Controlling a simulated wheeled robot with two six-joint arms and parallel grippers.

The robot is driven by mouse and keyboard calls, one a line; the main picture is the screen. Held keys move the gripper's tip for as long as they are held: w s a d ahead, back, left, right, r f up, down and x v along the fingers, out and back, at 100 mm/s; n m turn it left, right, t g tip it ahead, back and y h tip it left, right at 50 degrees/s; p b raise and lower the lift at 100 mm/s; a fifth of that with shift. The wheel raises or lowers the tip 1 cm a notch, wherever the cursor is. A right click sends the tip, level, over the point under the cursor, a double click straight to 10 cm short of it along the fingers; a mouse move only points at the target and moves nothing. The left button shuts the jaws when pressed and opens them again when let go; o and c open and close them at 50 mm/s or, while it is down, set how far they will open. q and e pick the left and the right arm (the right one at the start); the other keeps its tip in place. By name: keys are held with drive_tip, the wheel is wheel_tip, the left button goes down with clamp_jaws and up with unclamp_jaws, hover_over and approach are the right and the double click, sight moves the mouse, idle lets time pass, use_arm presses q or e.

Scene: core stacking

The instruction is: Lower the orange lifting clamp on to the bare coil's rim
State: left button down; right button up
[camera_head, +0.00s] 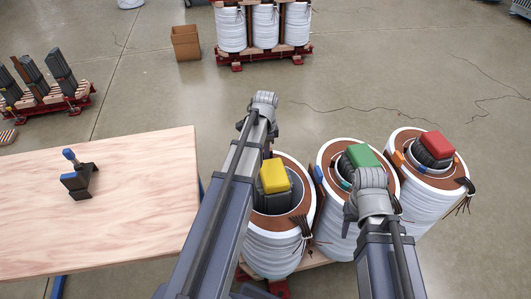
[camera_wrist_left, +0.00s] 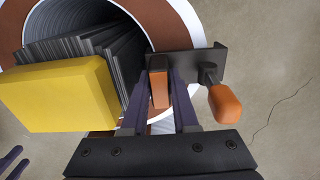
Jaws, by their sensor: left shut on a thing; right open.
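The bare coil (camera_head: 306,186) is the left one of three white coils, with a yellow block (camera_head: 274,176) on its core. In the left wrist view its brown top and white rim (camera_wrist_left: 192,22) lie beneath the clamp. My left gripper (camera_wrist_left: 160,85) is shut on the orange grip of the lifting clamp (camera_wrist_left: 218,58), which has a dark plate and an orange knob. The plate overlaps the rim in that view; I cannot tell whether they touch. In the head view the arm hides clamp and gripper. My right gripper (camera_wrist_left: 12,163) shows as two parted fingertips at the wrist view's lower left.
The middle coil (camera_head: 330,228) has a green block and blue clamp parts; the right coil (camera_head: 427,203) has a red block and orange clamp parts. A blue clamp (camera_head: 76,180) stands on the wooden table (camera_head: 140,215). A cardboard box (camera_head: 186,43) stands behind.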

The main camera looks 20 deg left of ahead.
use_arm(q)
drive_tip(key=shift+f+b, duration=0.45)
drive_tip(key=shift+f, duration=0.1)
drive_tip(key=c, duration=0.6)
unclamp_jaws()
drive_tip(key=shift+r, duration=0.1)
drive_tip(key=shift+r, duration=0.15)
wheel_tip(320, 180, up, 8)
drive_tip(key=p, duration=0.8)
drive_tip(key=shift+f, duration=0.2)
